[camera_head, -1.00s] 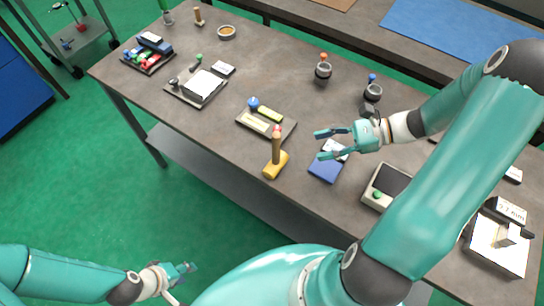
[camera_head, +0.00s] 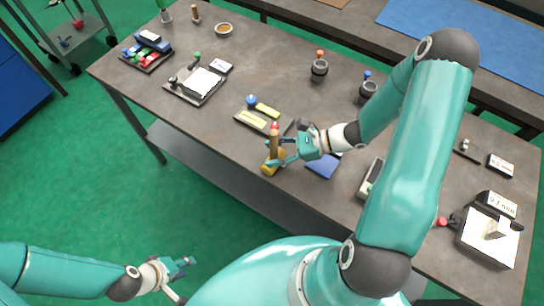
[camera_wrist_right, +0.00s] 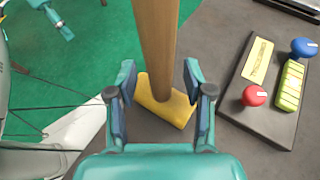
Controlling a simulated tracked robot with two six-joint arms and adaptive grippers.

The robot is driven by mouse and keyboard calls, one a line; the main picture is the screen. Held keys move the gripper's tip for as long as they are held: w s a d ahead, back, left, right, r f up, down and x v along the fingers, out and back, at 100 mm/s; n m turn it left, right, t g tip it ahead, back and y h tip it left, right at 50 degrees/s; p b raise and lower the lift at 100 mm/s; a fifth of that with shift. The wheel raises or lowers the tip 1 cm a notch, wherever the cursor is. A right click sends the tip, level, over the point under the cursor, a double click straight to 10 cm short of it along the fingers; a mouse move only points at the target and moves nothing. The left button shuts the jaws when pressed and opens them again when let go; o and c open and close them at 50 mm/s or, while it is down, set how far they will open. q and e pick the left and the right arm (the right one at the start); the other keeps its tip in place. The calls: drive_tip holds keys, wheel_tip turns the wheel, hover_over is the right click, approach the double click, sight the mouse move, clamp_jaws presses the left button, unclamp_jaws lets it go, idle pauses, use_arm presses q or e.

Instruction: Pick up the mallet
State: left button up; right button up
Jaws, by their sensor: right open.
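The mallet stands head-down on the workbench near its front edge, its wooden handle (camera_head: 274,146) pointing up and its yellow head (camera_wrist_right: 168,104) on the bench top. My right gripper (camera_head: 271,153) is at the mallet, with its fingers open on either side of the handle. In the right wrist view the handle (camera_wrist_right: 157,45) lies between the two fingertips (camera_wrist_right: 158,82), with a gap visible on both sides. My left gripper (camera_head: 184,264) is low at the left, in front of the bench and empty; its finger opening is too small to judge.
A dark tray (camera_head: 243,122) with a blue knob, a red knob and yellow-green pieces sits just behind the mallet. A blue pad (camera_head: 322,168) lies to the right under my right arm. The green floor is clear at the front left.

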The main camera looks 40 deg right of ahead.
drive_tip(key=shift+a+f, duration=0.1)
drive_tip(key=shift+a, duration=0.05)
clamp_jaws()
drive_tip(key=shift+w, duration=0.1)
idle(0.4)
wheel_tip(320, 180, up, 20)
idle(0.5)
drive_tip(key=c, duration=0.8)
unclamp_jaws()
clamp_jaws()
